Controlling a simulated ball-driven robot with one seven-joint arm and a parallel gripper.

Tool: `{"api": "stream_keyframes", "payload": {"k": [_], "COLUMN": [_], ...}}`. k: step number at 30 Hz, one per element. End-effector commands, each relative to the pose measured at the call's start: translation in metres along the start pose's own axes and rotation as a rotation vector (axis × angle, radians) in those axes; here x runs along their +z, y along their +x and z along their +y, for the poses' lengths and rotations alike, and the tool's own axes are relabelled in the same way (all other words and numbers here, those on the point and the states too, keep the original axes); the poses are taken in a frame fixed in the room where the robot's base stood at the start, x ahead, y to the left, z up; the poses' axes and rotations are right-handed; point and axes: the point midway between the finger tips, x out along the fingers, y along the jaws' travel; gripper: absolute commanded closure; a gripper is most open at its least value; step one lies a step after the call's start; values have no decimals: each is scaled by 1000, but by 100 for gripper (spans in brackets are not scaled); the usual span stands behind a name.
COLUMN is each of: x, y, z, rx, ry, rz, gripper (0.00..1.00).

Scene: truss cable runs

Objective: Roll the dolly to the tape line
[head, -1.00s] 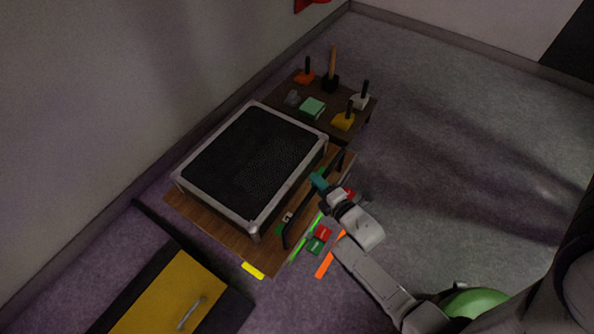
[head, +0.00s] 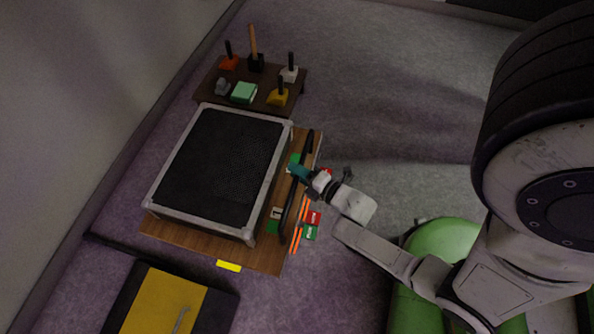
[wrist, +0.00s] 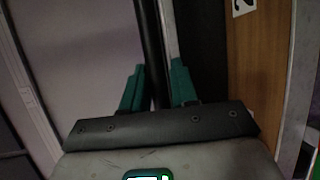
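The dolly is a wooden board (head: 190,240) carrying a large silver-edged case (head: 220,165) with a black mesh top. A black handle bar (head: 288,212) runs along its right side. My gripper (head: 297,172) has teal fingers and is at this bar. In the wrist view the bar (wrist: 154,60) passes between the fingers, which sit close on both sides, so it appears shut on it. Two thin orange strips (head: 300,225) lie close along the dolly's right edge; which of them is floor tape I cannot tell. A yellow strip (head: 228,265) lies at its front edge.
A low brown stand (head: 210,92) with several small tools is behind the dolly. A yellow-and-black case (head: 165,300) is at the front left, and the wall (head: 100,90) is at left. Red (head: 313,218) and green tags (head: 310,233) are by the strips.

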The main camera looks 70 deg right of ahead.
Motion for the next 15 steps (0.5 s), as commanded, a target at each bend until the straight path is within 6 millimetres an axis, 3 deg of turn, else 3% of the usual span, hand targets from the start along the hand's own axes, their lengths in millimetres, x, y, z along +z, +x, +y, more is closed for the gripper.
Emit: {"api": "stream_keyframes", "payload": {"k": [5,15], "x": [0,0], "y": [0,-7], "z": [0,2], "rx": [1,2], "ry": [0,0], "rz": [0,0], "gripper": [56,56]}}
